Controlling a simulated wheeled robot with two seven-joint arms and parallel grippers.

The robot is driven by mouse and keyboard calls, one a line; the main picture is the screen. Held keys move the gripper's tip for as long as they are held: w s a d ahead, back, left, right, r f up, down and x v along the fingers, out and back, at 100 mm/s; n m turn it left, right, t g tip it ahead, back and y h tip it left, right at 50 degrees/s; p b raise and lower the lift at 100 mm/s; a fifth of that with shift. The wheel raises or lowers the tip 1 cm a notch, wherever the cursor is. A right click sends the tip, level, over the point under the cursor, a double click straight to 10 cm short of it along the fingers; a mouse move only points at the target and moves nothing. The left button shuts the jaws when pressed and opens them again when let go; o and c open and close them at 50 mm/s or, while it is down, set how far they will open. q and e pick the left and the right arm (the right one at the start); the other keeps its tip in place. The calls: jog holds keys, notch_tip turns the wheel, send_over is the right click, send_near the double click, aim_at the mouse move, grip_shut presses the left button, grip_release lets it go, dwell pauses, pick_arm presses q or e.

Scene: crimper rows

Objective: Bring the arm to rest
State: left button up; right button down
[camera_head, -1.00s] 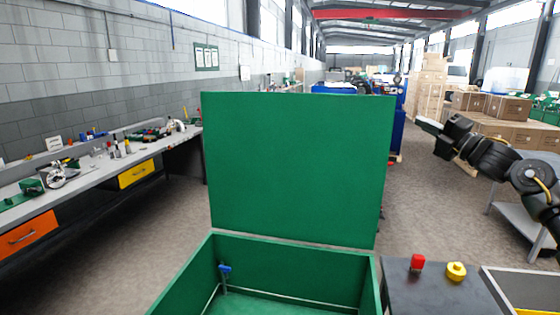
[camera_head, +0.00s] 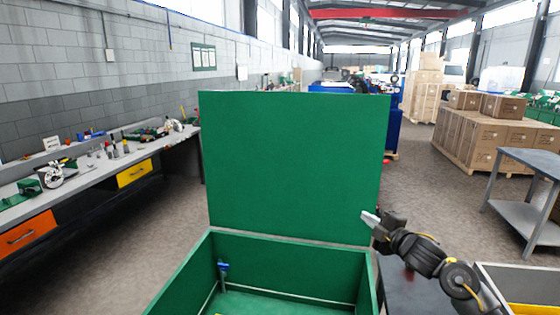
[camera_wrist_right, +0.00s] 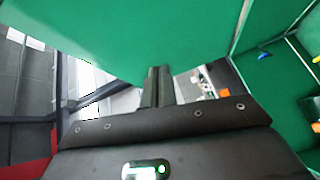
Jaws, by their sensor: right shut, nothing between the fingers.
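My right arm comes in from the lower right in the head view. Its gripper (camera_head: 370,219) is in front of the lower right edge of the upright green lid (camera_head: 295,165), above the right end of the green box (camera_head: 180,275). The right wrist view shows the gripper's two dark fingers (camera_wrist_right: 158,86) together and empty, with the green panel behind them. My left gripper is not in view.
A blue-handled item (camera_head: 223,267) is inside the green box. A dark stand (camera_head: 395,290) is partly hidden behind my right arm. A grey-framed tray (camera_head: 515,280) is at the lower right. A workbench (camera_head: 90,172) runs along the left wall.

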jog(key=s+a+f+m+g+h, duration=0.2)
jog(key=s+f+m, duration=0.3)
jog(key=s+f, duration=0.5)
jog(key=s+a+f+m+g+h, duration=0.2)
jog(key=s+f+m+h, duration=0.15)
jog(key=s+f, duration=0.7)
jog(key=s+d+f+m+g, duration=0.1)
jog(key=s+f+m+g, duration=0.2)
jog(key=s, duration=0.7)
jog(key=s+d+f+m+g+h, duration=0.1)
jog(key=s+f+m+g, duration=0.15)
jog(key=s, duration=0.75)
jog(key=s+f+m+g, duration=0.2)
jog(key=s+m+g, duration=0.15)
jog(key=s, duration=0.65)
notch_tip(320, 180, down, 25)
jog(key=s+d+f+g, duration=0.2)
jog(key=s+d+f, duration=0.1)
jog(key=s+f, duration=1.4)
jog(key=shift+s+f, duration=0.25)
jog(key=shift+s, duration=0.1)
